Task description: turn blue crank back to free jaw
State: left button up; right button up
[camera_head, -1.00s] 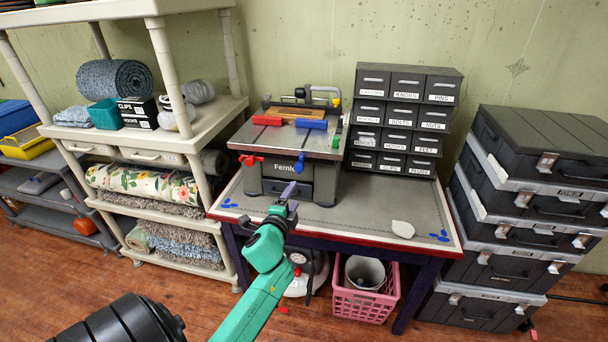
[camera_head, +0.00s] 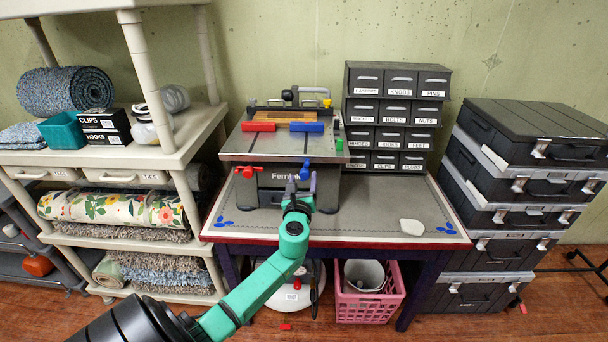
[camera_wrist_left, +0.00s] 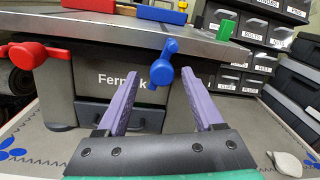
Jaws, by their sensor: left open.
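The blue crank (camera_head: 306,170) is on the front of the grey bench machine, right of its name plate. It also shows in the left wrist view (camera_wrist_left: 162,68), with its arm up and its round knob low. The blue jaw (camera_head: 307,127) and the red jaw (camera_head: 259,127) lie on the machine top by a wooden piece (camera_head: 297,117). The red crank (camera_head: 247,171) is at the front left. My left gripper (camera_head: 301,183) is open and empty in front of the machine. In the wrist view its purple fingers (camera_wrist_left: 158,95) stand either side of the blue knob, apart from it.
The machine (camera_head: 270,198) stands on a grey-topped table (camera_head: 370,215) with a white stone-like lump (camera_head: 412,227). Labelled drawers (camera_head: 397,110) stand behind at right. A green block (camera_head: 339,144) is on the machine's right edge. Shelves are left, stacked cases right.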

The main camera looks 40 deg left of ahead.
pick_arm(q)
jog(key=shift+x, duration=1.45)
jog(key=shift+d, duration=0.15)
grip_shut()
pick_arm(e)
jog(key=shift+s+a+f, duration=0.25)
jog(key=shift+a+f, duration=0.05)
jog(key=shift+a, duration=0.05)
